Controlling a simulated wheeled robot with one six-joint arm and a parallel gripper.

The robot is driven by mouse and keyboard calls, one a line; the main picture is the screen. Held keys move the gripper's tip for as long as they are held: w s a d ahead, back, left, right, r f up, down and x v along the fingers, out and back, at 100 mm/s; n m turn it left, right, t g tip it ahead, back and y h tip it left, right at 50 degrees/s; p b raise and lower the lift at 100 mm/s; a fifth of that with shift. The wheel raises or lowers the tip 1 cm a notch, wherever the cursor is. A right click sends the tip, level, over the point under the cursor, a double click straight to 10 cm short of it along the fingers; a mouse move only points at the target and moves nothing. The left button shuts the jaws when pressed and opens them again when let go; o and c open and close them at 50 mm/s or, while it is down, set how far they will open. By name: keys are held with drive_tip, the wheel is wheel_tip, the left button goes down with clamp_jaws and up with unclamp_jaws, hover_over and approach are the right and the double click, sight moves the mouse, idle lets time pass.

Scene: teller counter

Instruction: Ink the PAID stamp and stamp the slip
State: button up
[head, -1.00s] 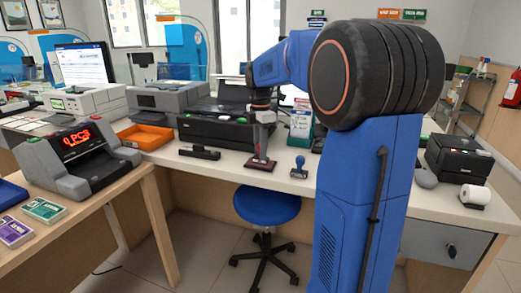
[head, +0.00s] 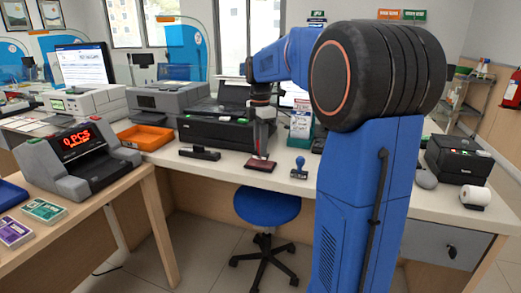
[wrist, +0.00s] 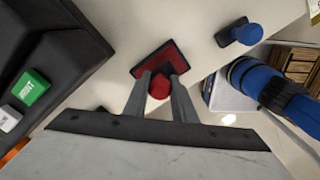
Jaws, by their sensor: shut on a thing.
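My gripper (head: 262,146) is over the counter, shut on the red-handled stamp (wrist: 160,88), whose round top shows between the fingers in the wrist view. Just beneath it is a dark red ink pad (head: 261,167), which also shows in the wrist view (wrist: 172,54) as a red square with a dark rim. The stamp's lower face is hidden, and I cannot tell whether it touches the pad. A blue-handled stamp (head: 299,168) stands to the right of the pad, also in the wrist view (wrist: 245,33). I cannot make out the slip.
A black stapler-like object (head: 200,153) lies left of the pad. A black printer (head: 216,130) stands behind it. An orange tray (head: 146,137) is farther left. A blue stool (head: 267,206) is below the counter's front edge. A receipt printer (head: 456,157) is at the right.

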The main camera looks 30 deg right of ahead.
drive_tip(key=shift+r, duration=2.6)
